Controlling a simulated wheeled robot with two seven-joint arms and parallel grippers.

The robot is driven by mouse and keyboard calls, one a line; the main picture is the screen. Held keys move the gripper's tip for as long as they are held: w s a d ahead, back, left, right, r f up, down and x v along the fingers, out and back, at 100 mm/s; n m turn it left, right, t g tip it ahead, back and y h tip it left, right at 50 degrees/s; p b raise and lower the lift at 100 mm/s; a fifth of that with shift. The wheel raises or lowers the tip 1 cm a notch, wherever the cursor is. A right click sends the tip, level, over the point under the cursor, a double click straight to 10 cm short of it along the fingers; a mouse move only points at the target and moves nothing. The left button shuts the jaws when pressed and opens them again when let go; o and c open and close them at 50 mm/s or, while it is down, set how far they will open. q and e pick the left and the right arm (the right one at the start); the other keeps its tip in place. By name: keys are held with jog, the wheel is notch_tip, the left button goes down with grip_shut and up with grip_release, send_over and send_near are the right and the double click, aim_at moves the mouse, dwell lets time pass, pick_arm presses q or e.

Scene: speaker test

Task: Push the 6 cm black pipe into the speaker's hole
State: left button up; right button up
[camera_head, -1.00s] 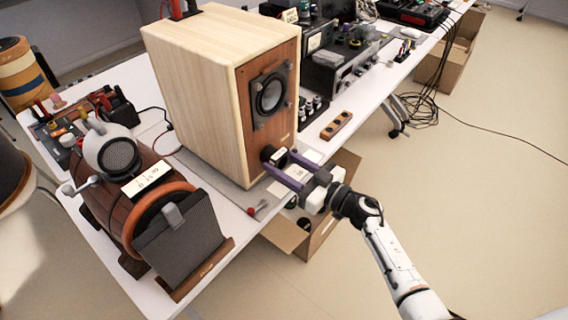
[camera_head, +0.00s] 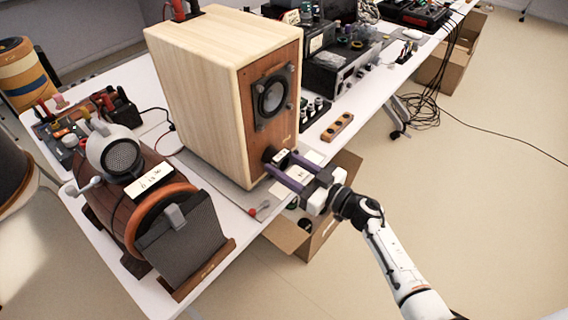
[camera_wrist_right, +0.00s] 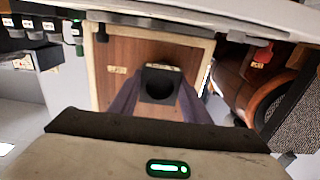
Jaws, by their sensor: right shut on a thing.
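The wooden speaker (camera_head: 203,90) stands upright on the table, its brown front panel facing right with a round driver (camera_head: 271,96). The short black pipe (camera_head: 269,154) is at the lower part of that panel. It has a pale label and its dark round opening faces the right wrist view (camera_wrist_right: 159,88). My right gripper (camera_head: 279,160) is shut on the pipe, one purple finger on each side; the fingers also flank it in the wrist view (camera_wrist_right: 157,92). The speaker's hole is hidden behind the pipe, so I cannot tell how deep the pipe sits. My left gripper is not in view.
A brown drum-shaped device (camera_head: 140,215) stands on the table at the left. Electronic equipment (camera_head: 335,68) and a small wooden block with dark knobs (camera_head: 337,127) stand beyond the speaker. An open cardboard box (camera_head: 290,238) is on the floor below my gripper.

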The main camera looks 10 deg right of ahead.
jog(key=shift+x, duration=1)
dwell(0.4)
dwell(0.4)
jog(key=o, duration=1.3)
jog(key=shift+a, duration=0.1)
jog(key=shift+c, duration=0.2)
jog(key=shift+s, duration=0.1)
